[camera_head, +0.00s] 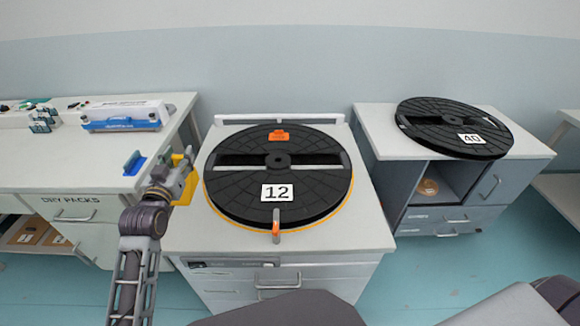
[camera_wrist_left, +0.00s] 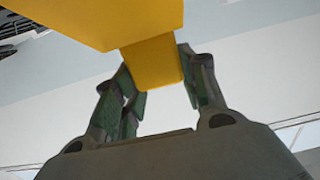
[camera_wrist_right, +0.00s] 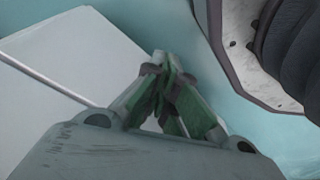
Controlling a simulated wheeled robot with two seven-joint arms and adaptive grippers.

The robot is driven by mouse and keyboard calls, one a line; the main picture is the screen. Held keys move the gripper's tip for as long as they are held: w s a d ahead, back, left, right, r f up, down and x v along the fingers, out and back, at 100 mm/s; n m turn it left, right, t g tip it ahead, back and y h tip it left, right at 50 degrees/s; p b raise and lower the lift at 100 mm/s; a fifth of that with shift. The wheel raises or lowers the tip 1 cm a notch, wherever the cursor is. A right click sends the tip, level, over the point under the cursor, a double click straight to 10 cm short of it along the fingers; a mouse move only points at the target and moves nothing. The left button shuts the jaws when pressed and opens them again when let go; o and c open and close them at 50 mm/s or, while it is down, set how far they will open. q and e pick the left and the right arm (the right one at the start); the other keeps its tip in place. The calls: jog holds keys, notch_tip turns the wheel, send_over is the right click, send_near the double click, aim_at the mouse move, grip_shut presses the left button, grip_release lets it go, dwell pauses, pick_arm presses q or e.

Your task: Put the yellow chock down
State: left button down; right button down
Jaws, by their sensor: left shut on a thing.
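The yellow chock (camera_head: 188,188) is in my left gripper (camera_head: 168,172), in the gap between the left bench and the middle station, beside the left edge of the black disc marked 12 (camera_head: 240,190). In the left wrist view the chock (camera_wrist_left: 153,62) fills the top, with its narrow stub between the two fingertips (camera_wrist_left: 160,75). The gripper partly hides the chock in the head view. My right gripper (camera_wrist_right: 165,75) shows in the right wrist view with its fingers drawn together and nothing between them.
The middle cabinet (camera_head: 350,235) carries the disc, with an orange piece (camera_head: 278,135) on top and an orange-tipped lever (camera_head: 276,228) at its front rim. The right cabinet (camera_head: 385,140) carries disc 40 (camera_head: 440,120). The left bench (camera_head: 70,165) holds a blue-and-white device (camera_head: 125,117) and a blue block (camera_head: 134,163).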

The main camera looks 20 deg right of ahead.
aim_at(190, 183)
pick_arm(q)
jog(key=shift+d+r, duration=0.1)
jog(key=shift+d, duration=0.1)
dwell(0.5)
